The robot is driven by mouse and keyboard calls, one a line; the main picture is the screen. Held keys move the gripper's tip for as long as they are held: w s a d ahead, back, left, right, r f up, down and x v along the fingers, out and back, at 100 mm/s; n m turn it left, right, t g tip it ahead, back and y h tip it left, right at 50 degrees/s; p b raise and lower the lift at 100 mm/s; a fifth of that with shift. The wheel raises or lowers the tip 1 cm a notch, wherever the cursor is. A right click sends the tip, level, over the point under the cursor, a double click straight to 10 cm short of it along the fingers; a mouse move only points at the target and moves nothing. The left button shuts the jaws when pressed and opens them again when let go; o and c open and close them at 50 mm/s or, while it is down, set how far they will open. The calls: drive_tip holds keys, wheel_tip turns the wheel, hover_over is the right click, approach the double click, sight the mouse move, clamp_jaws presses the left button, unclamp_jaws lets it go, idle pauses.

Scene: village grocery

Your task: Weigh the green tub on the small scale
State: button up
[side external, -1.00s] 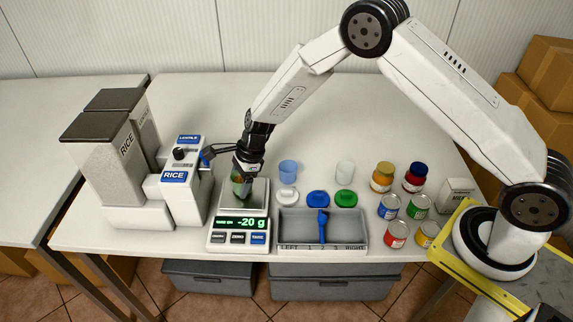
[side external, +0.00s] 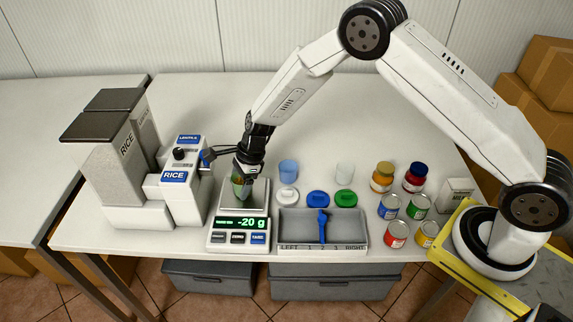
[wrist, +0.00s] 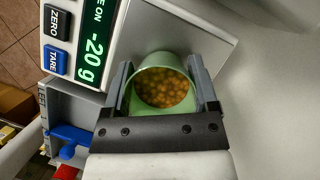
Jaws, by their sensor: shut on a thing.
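The green tub (side external: 239,189) is upright between the fingers of my gripper (side external: 244,179), over the pan of the small scale (side external: 259,197). In the wrist view the green tub (wrist: 150,64) is open at the top and holds orange-brown grains or pulses. My gripper (wrist: 164,88) is shut on it, one finger on each side. I cannot tell whether the tub's bottom touches the pan. The scale's lit display (side external: 243,223) reads -20 g. Its buttons (side external: 238,238) sit below, with a blue TARE button at the right.
Lids, blue and clear cups (side external: 288,171), jars and cans (side external: 390,207) lie farther right. The rice dispenser (side external: 180,185) stands close on the left. The table behind is clear.

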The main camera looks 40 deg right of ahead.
drive_tip(key=shift+f, duration=0.15)
drive_tip(key=o, duration=1.1)
drive_tip(key=shift+r, duration=4)
drive_tip(key=shift+d, duration=0.1)
drive_tip(key=s+d+r+n+h, duration=0.1)
drive_tip(key=s+d+r+n, duration=0.1)
drive_tip(key=s+d+n, duration=0.3)
drive_tip(key=s+d+r+n+t+h, duration=0.1)
drive_tip(key=s+d+r+n, duration=0.2)
drive_tip(key=s+n, duration=0.6)
drive_tip(key=s+d+r+n+h, duration=0.2)
drive_tip(key=s+d+n, duration=0.4)
drive_tip(key=s, duration=0.3)
drive_tip(key=shift+s+d+r+n, duration=0.2)
drive_tip(key=shift+d+n, duration=0.1)
drive_tip(key=shift+n, duration=0.2)
